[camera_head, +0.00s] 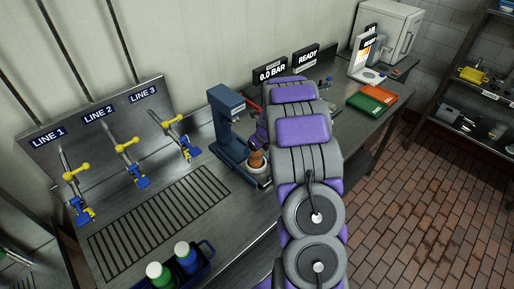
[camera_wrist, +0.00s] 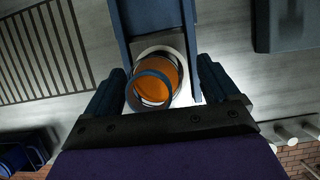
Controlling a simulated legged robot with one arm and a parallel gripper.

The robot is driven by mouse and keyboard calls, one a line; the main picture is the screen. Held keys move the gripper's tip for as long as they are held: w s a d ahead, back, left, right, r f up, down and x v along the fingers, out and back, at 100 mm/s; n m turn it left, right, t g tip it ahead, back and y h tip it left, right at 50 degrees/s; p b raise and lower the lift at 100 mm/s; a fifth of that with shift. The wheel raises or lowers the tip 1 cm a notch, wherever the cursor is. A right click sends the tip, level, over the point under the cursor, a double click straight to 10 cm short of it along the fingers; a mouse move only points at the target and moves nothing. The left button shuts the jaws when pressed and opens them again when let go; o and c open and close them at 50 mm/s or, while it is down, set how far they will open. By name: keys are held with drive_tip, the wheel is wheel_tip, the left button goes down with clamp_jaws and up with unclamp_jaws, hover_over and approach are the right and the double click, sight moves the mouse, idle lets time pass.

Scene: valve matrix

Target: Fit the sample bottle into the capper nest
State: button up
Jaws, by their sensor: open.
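The sample bottle (camera_head: 257,158) is orange-brown and stands at the pale round capper nest (camera_head: 259,171), under the dark blue capper frame (camera_head: 229,118). In the wrist view the bottle (camera_wrist: 172,72) shows from above with a blue ring at its mouth, inside the nest's whitish rim (camera_wrist: 158,50). The ring sits off-centre from the rim; I cannot tell if the bottle is tilted or fully seated. My gripper (camera_wrist: 161,82) is open, with one dark finger on each side of the bottle and gaps between. In the head view my arm hides most of the gripper.
Three yellow-handled valves (camera_head: 129,161) and a slotted drain (camera_head: 160,225) lie left of the capper. A caddy with capped bottles (camera_head: 187,257) stands at the front. Green and red trays (camera_head: 372,101) and a white device (camera_head: 368,60) are at the right.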

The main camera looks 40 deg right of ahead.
drive_tip(key=shift+s+a+r, duration=0.1)
drive_tip(key=shift+a+r, duration=0.1)
drive_tip(key=shift+r, duration=0.25)
drive_tip(key=a+p+v, duration=0.1)
drive_tip(key=p+v, duration=0.1)
drive_tip(key=v, duration=0.8)
drive_tip(key=s+a+r+n+g, duration=0.1)
drive_tip(key=s+a+r+n, duration=0.3)
drive_tip(key=a, duration=0.3)
drive_tip(key=s+a+r+n+g+y, duration=0.1)
drive_tip(key=s+a+r+n, duration=0.2)
drive_tip(key=s+a+n, duration=0.25)
drive_tip(key=s+a+r+n+g, duration=0.1)
drive_tip(key=s+a+r+n, duration=0.2)
drive_tip(key=a+n, duration=0.35)
drive_tip(key=s+a+r+n+g, duration=0.1)
drive_tip(key=s+a+n, duration=0.3)
drive_tip(key=s+n, duration=0.5)
drive_tip(key=s+a+r+n+g+h, duration=0.1)
drive_tip(key=s+a+n+g, duration=0.1)
drive_tip(key=s+a+n, duration=0.3)
drive_tip(key=s+n, duration=0.4)
drive_tip(key=s, duration=0.7)
drive_tip(key=shift+n+h, duration=0.3)
drive_tip(key=shift+w, duration=0.1)
